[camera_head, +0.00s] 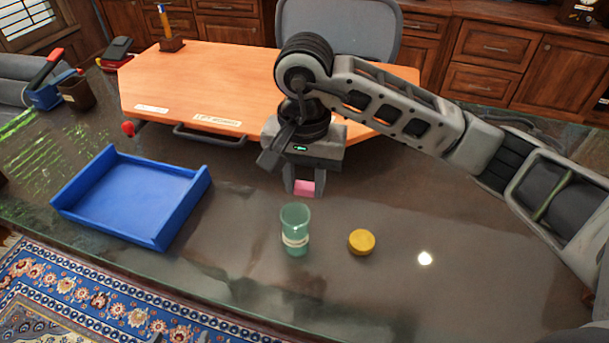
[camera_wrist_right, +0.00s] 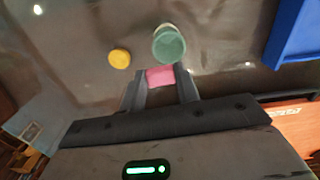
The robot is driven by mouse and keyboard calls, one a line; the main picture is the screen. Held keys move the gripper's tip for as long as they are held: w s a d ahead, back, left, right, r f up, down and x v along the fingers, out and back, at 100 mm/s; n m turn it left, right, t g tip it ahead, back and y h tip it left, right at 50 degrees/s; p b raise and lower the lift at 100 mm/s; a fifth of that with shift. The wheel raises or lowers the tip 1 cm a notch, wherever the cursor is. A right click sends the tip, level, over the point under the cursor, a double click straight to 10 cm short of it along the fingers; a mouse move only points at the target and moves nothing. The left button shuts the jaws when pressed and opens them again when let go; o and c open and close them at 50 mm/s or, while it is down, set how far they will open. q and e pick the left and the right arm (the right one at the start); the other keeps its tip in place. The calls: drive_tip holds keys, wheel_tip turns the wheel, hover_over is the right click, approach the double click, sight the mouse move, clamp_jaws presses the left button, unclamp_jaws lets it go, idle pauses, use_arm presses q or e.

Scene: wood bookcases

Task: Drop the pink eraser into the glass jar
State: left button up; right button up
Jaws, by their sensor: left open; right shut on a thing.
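The pink eraser (camera_head: 304,188) is between the fingers of my right gripper (camera_head: 303,187), which is shut on it and holds it above the table. It also shows in the right wrist view (camera_wrist_right: 160,76) between the fingertips (camera_wrist_right: 160,88). The glass jar (camera_head: 295,230) is greenish, upright and open at the top, with a pale label. In the head view it stands just below and in front of the eraser. The jar (camera_wrist_right: 168,43) also shows just past the fingertips in the right wrist view. My left gripper is not in view.
A round yellow lid (camera_head: 361,242) lies right of the jar. A blue tray (camera_head: 134,196) stands to the left. A wooden board (camera_head: 225,85) with a handle lies behind. A stapler (camera_head: 119,48), a dark cup (camera_head: 80,93) and a pen holder (camera_head: 171,42) are further back.

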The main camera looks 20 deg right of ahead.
sight(305, 187)
drive_tip(key=o, duration=1)
drive_tip(key=shift+o, duration=0.2)
wheel_tip(305, 187, up, 16)
